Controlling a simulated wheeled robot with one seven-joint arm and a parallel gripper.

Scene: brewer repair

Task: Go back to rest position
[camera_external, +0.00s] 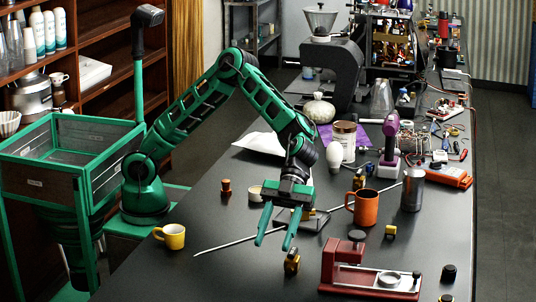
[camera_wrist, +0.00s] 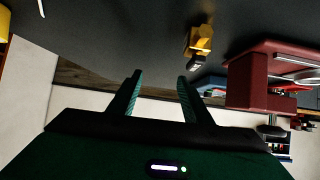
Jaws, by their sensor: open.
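My gripper (camera_external: 275,240) is green and hangs over the middle of the dark table (camera_external: 210,270), fingers pointing down. Its two fingers are apart with nothing between them. In the wrist view the gripper (camera_wrist: 158,85) also shows open and empty, with the dark table top beyond it. A small yellow and black part (camera_external: 292,262) stands on the table close to the right fingertip. The yellow part also shows in the wrist view (camera_wrist: 200,40), apart from the fingers. My arm is bent, with its elbow high.
A yellow mug (camera_external: 174,237) stands left, an orange mug (camera_external: 362,208) and grey canister (camera_external: 412,190) right. A red machine base (camera_external: 345,265) lies at front right. A thin rod (camera_external: 225,246) lies across the table. The front left table area is clear.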

